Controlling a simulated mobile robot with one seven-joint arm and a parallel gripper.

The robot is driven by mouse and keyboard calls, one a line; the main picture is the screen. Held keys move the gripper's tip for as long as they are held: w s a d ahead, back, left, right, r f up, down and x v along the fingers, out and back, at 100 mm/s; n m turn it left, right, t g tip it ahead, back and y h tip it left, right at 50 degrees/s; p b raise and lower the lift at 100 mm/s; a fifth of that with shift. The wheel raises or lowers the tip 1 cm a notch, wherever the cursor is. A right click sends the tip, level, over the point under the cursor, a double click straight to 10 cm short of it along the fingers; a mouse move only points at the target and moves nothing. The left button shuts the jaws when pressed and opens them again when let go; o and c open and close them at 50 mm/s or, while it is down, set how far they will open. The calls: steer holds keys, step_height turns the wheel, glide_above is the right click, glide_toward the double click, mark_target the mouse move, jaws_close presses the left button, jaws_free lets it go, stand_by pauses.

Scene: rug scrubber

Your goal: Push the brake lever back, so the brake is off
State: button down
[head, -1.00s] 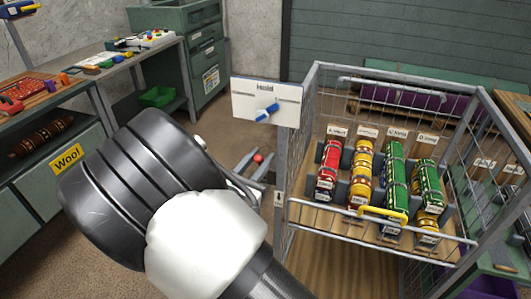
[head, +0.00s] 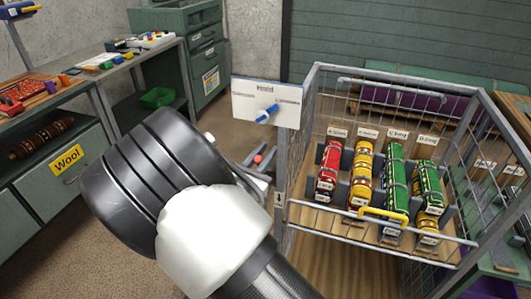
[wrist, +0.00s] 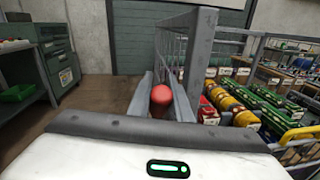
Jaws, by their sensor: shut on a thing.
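The brake lever shows as a red knob (head: 258,159) beside the left side of the wire cart (head: 281,225) in the head view. In the wrist view the red knob (wrist: 161,101) sits between the two grey fingers of my gripper (wrist: 160,98), just left of the cart's post. My gripper (head: 257,163) is shut on the knob. My dark wrist and white arm link hide the lever's lower part and its mount, so its tilt cannot be told.
A white sign plate (head: 266,102) with a blue handle stands above the cart's left corner. The cart holds several red, yellow and green rolls. A workbench (head: 88,85) and a green cabinet (head: 190,55) stand at left. Brown floor is open between bench and cart.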

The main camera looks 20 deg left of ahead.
steer(key=shift+r, duration=0.1)
steer(key=w+g+p, duration=0.1)
steer(key=p, duration=0.2)
steer(key=shift+w+d+r+g, duration=0.1)
steer(key=shift+r+g, duration=0.2)
steer(key=shift+r, duration=0.1)
steer(key=w+g+p, duration=0.1)
steer(key=g+p, duration=0.1)
steer(key=p, duration=0.1)
steer(key=shift+w+y, duration=0.35)
steer(key=shift+y, duration=0.05)
steer(key=shift+w+f+n+g+p, duration=0.15)
steer(key=shift+w+f+g+p, duration=0.15)
steer(key=shift+w+g+p, duration=0.55)
steer(key=shift+w+f+n+g+p, duration=0.2)
steer(key=shift+g+p, duration=0.25)
steer(key=shift+p, duration=0.85)
steer(key=c, duration=1.9)
jaws_free()
